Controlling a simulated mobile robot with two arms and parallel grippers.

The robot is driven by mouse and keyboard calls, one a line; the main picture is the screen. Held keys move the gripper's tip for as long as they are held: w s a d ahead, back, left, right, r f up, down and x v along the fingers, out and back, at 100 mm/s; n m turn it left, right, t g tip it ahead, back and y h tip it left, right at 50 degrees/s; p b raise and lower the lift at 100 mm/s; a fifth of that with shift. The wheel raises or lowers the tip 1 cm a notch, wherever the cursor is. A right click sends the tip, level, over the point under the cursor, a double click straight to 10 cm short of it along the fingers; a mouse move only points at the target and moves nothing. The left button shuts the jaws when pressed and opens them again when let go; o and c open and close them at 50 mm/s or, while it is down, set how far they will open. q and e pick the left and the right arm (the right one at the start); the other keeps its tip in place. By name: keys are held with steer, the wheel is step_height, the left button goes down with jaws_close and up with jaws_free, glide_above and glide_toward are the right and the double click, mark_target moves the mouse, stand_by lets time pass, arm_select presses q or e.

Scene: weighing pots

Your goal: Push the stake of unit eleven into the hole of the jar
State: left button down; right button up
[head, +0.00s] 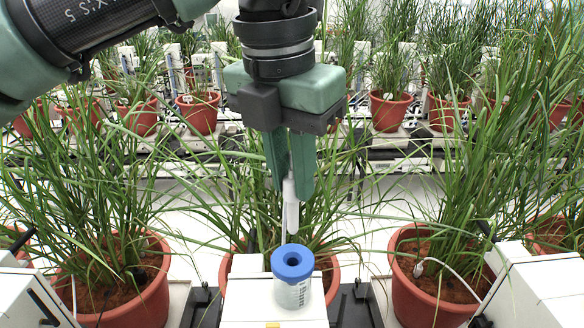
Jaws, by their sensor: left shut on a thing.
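My left gripper (290,190) points straight down in the middle of the head view and is shut on a slim white stake (291,215). The stake hangs upright from the fingertips. Its lower end shows above the jar (293,292), apart from it in the picture. The jar is clear with a blue lid (292,261), and a dark round hole is in the lid's centre. The jar stands on a white box (250,305) in front of a potted plant. My right gripper is not in view.
Terracotta pots with tall grass stand close on both sides, one at the left (130,295) and one at the right (430,285). Leaves reach around the gripper and jar. White boxes (540,285) stand at the lower corners. More pots line the racks behind.

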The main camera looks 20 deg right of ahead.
mark_target(291, 233)
arm_select(q)
step_height(291, 233, down, 2)
steer(key=shift+a+f+b, duration=0.1)
steer(key=shift+f+b, duration=0.15)
steer(key=shift+b, duration=0.6)
steer(key=shift+f+b, duration=0.8)
steer(key=shift+f, duration=0.25)
steer(key=shift+f+b, duration=0.65)
steer(key=shift+f, duration=0.15)
steer(key=shift+f+b, duration=1.65)
steer(key=shift+f, duration=0.35)
stand_by(0.5)
steer(key=c, duration=1.2)
jaws_free()
